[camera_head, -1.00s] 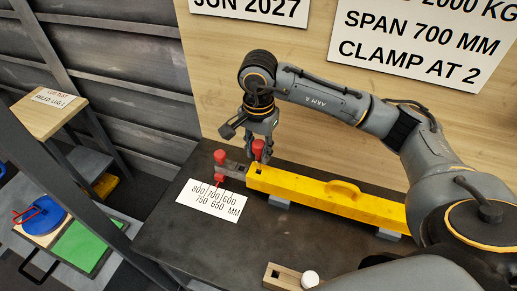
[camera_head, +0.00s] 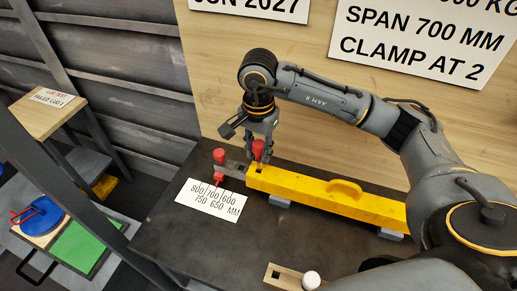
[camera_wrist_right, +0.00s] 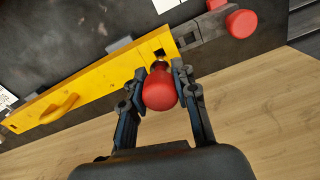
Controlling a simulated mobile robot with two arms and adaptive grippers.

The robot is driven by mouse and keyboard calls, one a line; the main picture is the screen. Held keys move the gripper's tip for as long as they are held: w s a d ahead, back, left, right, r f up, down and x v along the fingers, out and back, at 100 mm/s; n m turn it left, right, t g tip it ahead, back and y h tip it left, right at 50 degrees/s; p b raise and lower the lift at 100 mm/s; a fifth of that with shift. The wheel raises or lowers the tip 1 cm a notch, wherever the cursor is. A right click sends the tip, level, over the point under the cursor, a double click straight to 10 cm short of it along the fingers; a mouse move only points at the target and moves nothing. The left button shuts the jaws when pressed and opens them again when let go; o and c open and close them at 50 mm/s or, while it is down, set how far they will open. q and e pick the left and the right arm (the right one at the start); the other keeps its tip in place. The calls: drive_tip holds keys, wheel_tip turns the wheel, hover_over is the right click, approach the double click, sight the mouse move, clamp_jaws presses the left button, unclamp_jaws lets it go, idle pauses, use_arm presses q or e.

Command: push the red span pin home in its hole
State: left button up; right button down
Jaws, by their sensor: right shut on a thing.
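The red span pin (camera_head: 258,150) is between the fingers of my right gripper (camera_head: 260,142), which is shut on its red head. In the right wrist view the red head (camera_wrist_right: 160,91) sits between both fingers (camera_wrist_right: 161,93), with a short metallic shank beyond it. The shank's tip is at the end of the yellow beam (camera_head: 320,193), near a dark square opening. I cannot tell how deep the pin sits. A grey inner bar (camera_wrist_right: 205,29) extends from the beam's end. My left gripper is not in view.
Another red knob (camera_head: 219,156) stands on the grey bar's outer end. A white scale card (camera_head: 211,197) lies in front on the dark bench (camera_head: 190,240). A wooden block (camera_head: 283,277) with a white round piece is near the front. A wooden panel stands behind.

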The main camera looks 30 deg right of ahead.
sight(259, 158)
drive_tip(key=shift+f+b, duration=2.25)
drive_tip(key=shift+f, duration=0.15)
drive_tip(key=c, duration=1)
unclamp_jaws()
drive_tip(key=shift+o, duration=0.2)
drive_tip(key=shift+r, duration=0.15)
wheel_tip(259, 158, up, 12)
drive_tip(key=shift+f, duration=0.1)
